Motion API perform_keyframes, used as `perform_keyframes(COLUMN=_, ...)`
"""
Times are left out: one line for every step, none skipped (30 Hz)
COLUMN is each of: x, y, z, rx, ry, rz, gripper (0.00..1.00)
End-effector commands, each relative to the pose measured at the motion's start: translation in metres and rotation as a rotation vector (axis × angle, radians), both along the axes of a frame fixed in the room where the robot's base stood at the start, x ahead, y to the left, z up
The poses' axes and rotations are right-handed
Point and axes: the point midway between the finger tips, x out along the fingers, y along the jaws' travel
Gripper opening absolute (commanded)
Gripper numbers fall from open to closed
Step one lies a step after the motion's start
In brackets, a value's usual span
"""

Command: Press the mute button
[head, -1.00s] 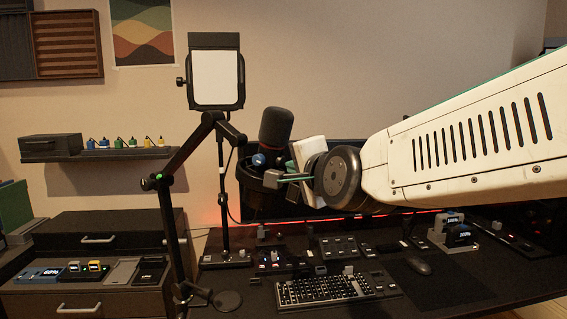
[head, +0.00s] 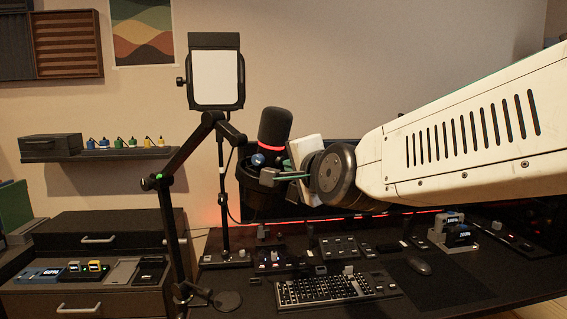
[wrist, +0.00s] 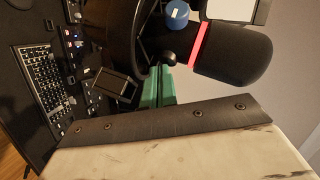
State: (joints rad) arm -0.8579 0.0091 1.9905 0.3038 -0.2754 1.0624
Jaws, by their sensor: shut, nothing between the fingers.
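The microphone (head: 275,127) is black, on a boom arm, with a lit red ring around its body. It also shows in the wrist view (wrist: 232,55), with the red ring beside a blue round knob (wrist: 176,14). The blue knob shows in the head view (head: 258,160) too. My gripper (head: 272,178) is shut and empty, its fingertips right at the microphone's lower part and mount. In the wrist view its green fingers (wrist: 158,80) end at the dark mount. I cannot pick out a mute button; the fingertips may hide it, and contact is unclear.
A light panel (head: 216,79) stands left of the microphone. The boom arm (head: 187,155) rises in front of the desk. A keyboard (head: 325,289), small control boxes and a mouse (head: 419,266) lie on the desk below. A monitor stands behind my arm.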

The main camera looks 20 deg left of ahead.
Motion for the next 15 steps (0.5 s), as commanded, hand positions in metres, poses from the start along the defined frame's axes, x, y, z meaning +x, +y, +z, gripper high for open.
perform_keyframes(x=-0.0001, y=-0.0026, z=-0.0007, rx=0.0, ry=0.001, rz=-0.001, gripper=0.0)
perform_keyframes(x=-0.0002, y=-0.0039, z=-0.0013, rx=0.0, ry=0.001, rz=-0.001, gripper=0.0)
perform_keyframes(x=-0.0003, y=-0.0057, z=-0.0018, rx=-0.001, ry=0.0, rz=-0.001, gripper=0.0)
perform_keyframes(x=-0.0004, y=-0.007, z=-0.0021, rx=-0.001, ry=0.0, rz=-0.001, gripper=0.0)
perform_keyframes(x=-0.0005, y=-0.008, z=-0.0023, rx=-0.001, ry=0.0, rz=-0.001, gripper=0.0)
perform_keyframes(x=-0.0005, y=-0.0088, z=-0.0024, rx=0.001, ry=0.0, rz=-0.001, gripper=0.0)
perform_keyframes(x=-0.0006, y=-0.0091, z=-0.0024, rx=0.001, ry=0.0, rz=-0.001, gripper=0.0)
perform_keyframes(x=-0.0007, y=-0.0091, z=-0.0024, rx=0.001, ry=0.0, rz=-0.001, gripper=0.0)
perform_keyframes(x=-0.0008, y=-0.009, z=-0.0025, rx=0.0, ry=0.0, rz=-0.001, gripper=0.0)
perform_keyframes(x=-0.0008, y=-0.0089, z=-0.0025, rx=0.0, ry=0.0, rz=-0.001, gripper=0.0)
perform_keyframes(x=-0.0008, y=-0.0089, z=-0.0025, rx=0.0, ry=0.0, rz=0.0, gripper=0.0)
perform_keyframes(x=-0.0008, y=-0.0089, z=-0.0025, rx=0.0, ry=0.0, rz=0.0, gripper=0.0)
perform_keyframes(x=-0.0008, y=-0.009, z=-0.0025, rx=0.0, ry=0.0, rz=0.0, gripper=0.0)
perform_keyframes(x=-0.0009, y=-0.0094, z=-0.0026, rx=0.0, ry=0.0, rz=-0.001, gripper=0.0)
perform_keyframes(x=-0.0009, y=-0.0109, z=-0.0027, rx=0.0, ry=0.0, rz=-0.001, gripper=0.0)
